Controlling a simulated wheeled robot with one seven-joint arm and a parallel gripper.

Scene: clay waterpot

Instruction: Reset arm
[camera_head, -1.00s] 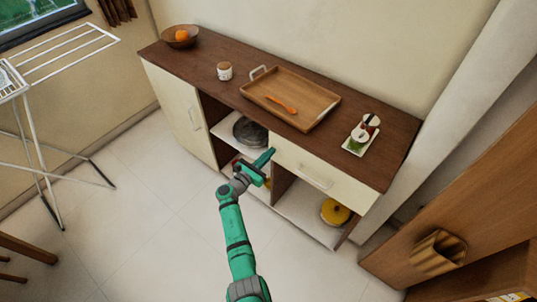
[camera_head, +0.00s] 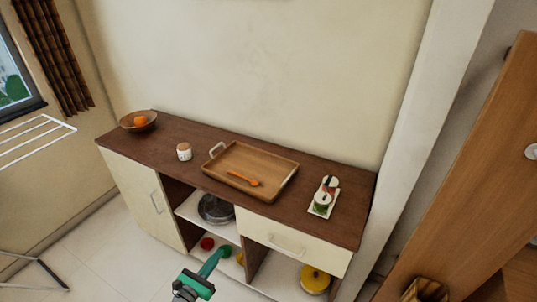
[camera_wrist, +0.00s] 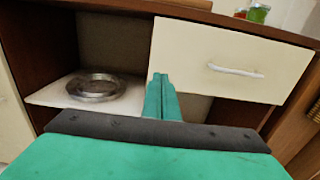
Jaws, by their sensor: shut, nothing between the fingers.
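My gripper (camera_head: 208,268) is green and shows at the bottom of the head view, in front of the sideboard's open shelves. In the wrist view my gripper (camera_wrist: 161,82) has its fingers together with nothing between them. It points toward the gap between the upper shelf and the drawer (camera_wrist: 235,62) and appears apart from both. My arm below the wrist is mostly cut off by the head view's lower edge.
A metal pan (camera_wrist: 95,87) sits on the upper shelf. A drying rack (camera_head: 40,140) stands left. Floor in front is clear.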

